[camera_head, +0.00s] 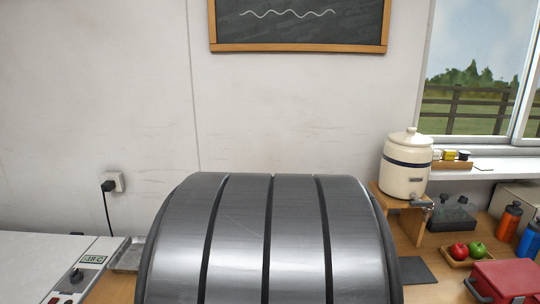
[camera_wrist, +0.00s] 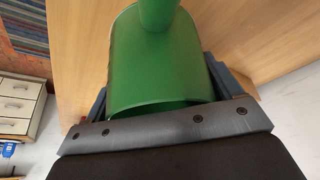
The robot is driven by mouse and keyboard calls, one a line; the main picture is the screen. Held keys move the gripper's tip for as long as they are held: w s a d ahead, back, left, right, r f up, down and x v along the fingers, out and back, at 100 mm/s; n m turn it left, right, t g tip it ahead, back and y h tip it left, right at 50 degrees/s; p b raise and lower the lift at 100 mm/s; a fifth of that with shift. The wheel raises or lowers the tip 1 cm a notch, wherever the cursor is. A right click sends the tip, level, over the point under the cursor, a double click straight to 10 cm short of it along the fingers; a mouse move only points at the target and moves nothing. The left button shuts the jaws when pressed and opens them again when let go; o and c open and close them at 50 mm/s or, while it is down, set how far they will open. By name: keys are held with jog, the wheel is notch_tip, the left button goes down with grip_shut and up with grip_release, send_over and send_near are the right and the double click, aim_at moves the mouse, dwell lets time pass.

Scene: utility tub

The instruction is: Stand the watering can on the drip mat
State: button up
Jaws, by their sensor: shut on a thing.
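The green watering can (camera_wrist: 130,65) fills the upper middle of the wrist view. A round green tube rises from its body at the top edge; I cannot tell whether it is spout or handle. My gripper (camera_wrist: 160,85) is shut on the can, with a dark finger on each side of its body. A wooden surface shows beyond it; I cannot tell whether the can touches that surface. A dark flat mat (camera_head: 416,271), which looks like the drip mat, lies bare at lower right in the head view. The can and gripper do not show there.
A cream water dispenser (camera_head: 405,170) stands on a wooden stand (camera_head: 408,215) behind the mat. A fruit tray (camera_head: 455,261), bottles (camera_head: 510,220) and a red box (camera_head: 505,279) are to its right. A large grey striped shape blocks the lower middle of the head view.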

jog(key=shift+n, duration=0.7)
jog(key=w+a, duration=0.1)
jog(key=w+a+f, duration=0.2)
jog(key=shift+a, duration=0.35)
jog(key=w+a+f+n, duration=0.1)
jog(key=w, duration=0.3)
jog(key=w+a+f+n+y, duration=0.1)
jog(key=w, duration=0.3)
jog(key=w+f+n+t, duration=0.1)
jog(key=w, duration=0.4)
jog(key=shift+a+y, duration=0.3)
jog(key=shift+a, duration=0.1)
jog(key=shift+w+a+n, duration=0.25)
jog(key=shift+w+n, duration=0.15)
jog(key=shift+w, duration=0.25)
